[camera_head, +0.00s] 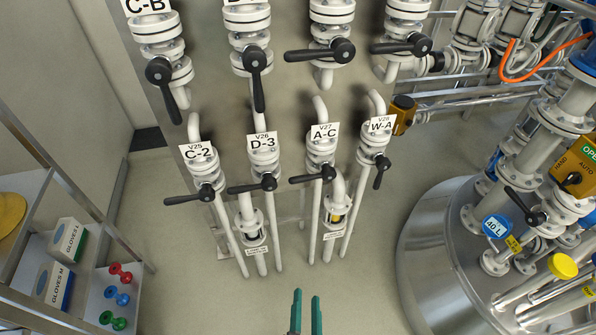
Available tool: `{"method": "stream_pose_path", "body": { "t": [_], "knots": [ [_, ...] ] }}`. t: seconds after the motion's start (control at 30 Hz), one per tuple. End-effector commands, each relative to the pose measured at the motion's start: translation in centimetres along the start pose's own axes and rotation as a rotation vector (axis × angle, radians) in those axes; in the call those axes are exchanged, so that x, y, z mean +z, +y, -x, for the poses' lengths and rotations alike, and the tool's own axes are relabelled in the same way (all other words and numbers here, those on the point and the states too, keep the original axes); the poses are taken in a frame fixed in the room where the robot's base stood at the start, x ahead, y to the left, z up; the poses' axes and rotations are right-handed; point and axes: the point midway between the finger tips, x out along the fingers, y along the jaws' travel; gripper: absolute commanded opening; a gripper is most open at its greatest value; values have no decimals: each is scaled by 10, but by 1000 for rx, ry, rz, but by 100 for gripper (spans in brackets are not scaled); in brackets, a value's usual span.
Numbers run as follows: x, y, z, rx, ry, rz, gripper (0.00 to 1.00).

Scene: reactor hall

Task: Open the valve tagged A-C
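The valve tagged A-C (320,153) is a white flanged valve in the lower row of the pipe panel, with a V27 tag above it. Its black lever (305,179) points left, roughly crosswise to the pipe. My gripper (306,296) shows at the bottom edge as two green fingers with a gap between them. It is open and empty, below the valve in the picture and apart from it.
Valves C-2 (203,171) and D-3 (264,160) stand left of A-C, with levers pointing left. Valve W-A (373,145) is close on the right, its lever pointing down. A shelf (80,225) stands at left, a steel tank (440,255) at right.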

Motion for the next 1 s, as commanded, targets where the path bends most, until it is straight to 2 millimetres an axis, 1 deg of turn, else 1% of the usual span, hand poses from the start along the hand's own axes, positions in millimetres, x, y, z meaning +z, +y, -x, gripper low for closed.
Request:
{"method": "stream_pose_path", "body": {
  "t": [0.03, 0.1, 0.23, 0.37, 0.4, 0.47, 0.6, 0.7, 0.8, 0.9, 1.0],
  "knots": [
    [-5, -3, -18, -8, 4, -51, 36],
    [-10, -5, -41, -16, -3, -129, 36],
    [-22, -14, -82, -33, -20, -271, 36],
    [-38, -26, -121, -57, -42, -409, 36],
    [-44, -31, -133, -66, -50, -451, 36],
    [-54, -38, -150, -78, -64, -512, 36],
    [-80, -59, -188, -111, -100, -651, 36],
    [-100, -76, -211, -135, -131, -738, 36],
    [-116, -90, -227, -152, -161, -809, 36],
    [-129, -101, -238, -166, -182, -855, 36],
    [-135, -106, -244, -171, -197, -883, 36]
  ]
}}
